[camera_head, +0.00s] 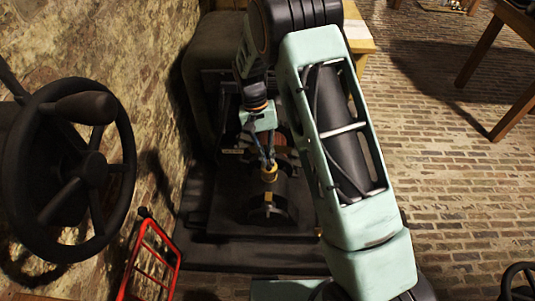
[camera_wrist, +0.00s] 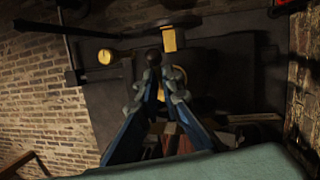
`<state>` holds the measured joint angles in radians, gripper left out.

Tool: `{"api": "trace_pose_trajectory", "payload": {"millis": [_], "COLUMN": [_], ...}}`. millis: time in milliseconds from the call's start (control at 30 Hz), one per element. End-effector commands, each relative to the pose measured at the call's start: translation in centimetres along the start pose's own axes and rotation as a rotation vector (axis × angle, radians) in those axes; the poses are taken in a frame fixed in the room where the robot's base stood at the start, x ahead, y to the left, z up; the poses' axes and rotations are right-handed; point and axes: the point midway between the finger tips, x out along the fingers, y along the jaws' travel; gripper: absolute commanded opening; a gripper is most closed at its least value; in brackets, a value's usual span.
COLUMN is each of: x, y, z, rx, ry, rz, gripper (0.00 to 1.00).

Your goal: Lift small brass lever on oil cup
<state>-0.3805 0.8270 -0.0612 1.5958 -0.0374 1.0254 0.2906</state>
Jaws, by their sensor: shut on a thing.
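In the head view, the brass oil cup (camera_head: 269,175) stands on the dark machine, directly below my gripper (camera_head: 268,163). My gripper reaches down to the top of the cup with its fingers close together. In the wrist view, the two fingers of my gripper (camera_wrist: 158,78) converge on something small, which I take to be the lever; the fingers hide most of it. A dark round knob (camera_wrist: 153,55) shows at the fingertips. The lever's angle cannot be made out.
A large black handwheel (camera_head: 70,165) stands at the left by the stone wall. A red metal frame (camera_head: 150,262) is below it. The brick floor (camera_head: 445,165) on the right is mostly clear.

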Motion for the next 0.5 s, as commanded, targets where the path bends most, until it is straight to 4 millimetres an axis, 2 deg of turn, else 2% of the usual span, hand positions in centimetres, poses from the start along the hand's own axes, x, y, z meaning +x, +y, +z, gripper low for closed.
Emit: {"api": "trace_pose_trajectory", "payload": {"millis": [500], "x": [-0.29], "y": [0.03], "z": [-0.47], "rx": [-0.024], "ry": [-0.131], "rz": [-0.010], "gripper": [0.00]}}
